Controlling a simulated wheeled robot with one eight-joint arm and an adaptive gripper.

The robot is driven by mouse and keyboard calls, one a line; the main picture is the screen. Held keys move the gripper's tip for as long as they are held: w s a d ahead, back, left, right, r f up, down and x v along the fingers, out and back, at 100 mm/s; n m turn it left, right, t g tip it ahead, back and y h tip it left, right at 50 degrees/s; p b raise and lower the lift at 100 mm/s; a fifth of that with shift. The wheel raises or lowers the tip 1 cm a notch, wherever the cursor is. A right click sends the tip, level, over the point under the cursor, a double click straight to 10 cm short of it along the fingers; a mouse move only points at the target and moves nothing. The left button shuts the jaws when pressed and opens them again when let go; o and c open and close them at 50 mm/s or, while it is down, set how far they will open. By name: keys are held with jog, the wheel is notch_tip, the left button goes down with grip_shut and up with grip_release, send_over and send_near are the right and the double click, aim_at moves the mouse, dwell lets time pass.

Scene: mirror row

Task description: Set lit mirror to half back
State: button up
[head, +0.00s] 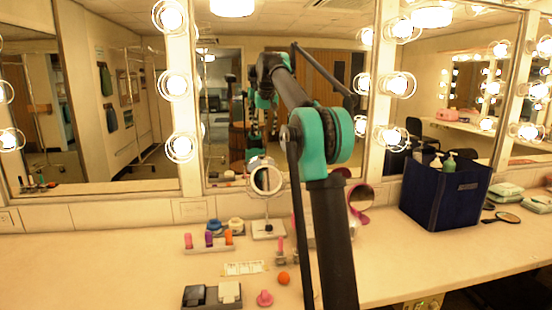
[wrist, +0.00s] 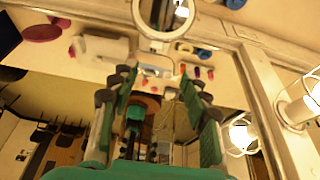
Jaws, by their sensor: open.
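The lit mirror (head: 266,180) is a small round mirror with a pale ring, on a stand with a white base (head: 268,229), on the counter before the wall mirror. Its face looks roughly upright and turned toward me; I cannot tell its exact tilt. In the wrist view the lit mirror (wrist: 165,12) is at the top edge, partly cut off. My gripper (wrist: 158,85) is open and empty, its green-padded fingers apart below the ring, not touching it. In the head view I cannot clearly make out my gripper beyond my arm.
A pink round mirror (head: 361,197) stands partly behind my arm. A dark blue bin (head: 445,196) with bottles is to the right. Colored tubes (head: 209,239), an orange ball (head: 283,278) and a dark palette (head: 211,296) lie on the counter. The counter's left side is clear.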

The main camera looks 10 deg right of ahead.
jog(key=w, duration=0.1)
send_near(265, 162)
jog(key=x, duration=0.8)
jog(key=shift+w+a+f, duration=0.1)
jog(key=shift+w, duration=0.2)
grip_shut()
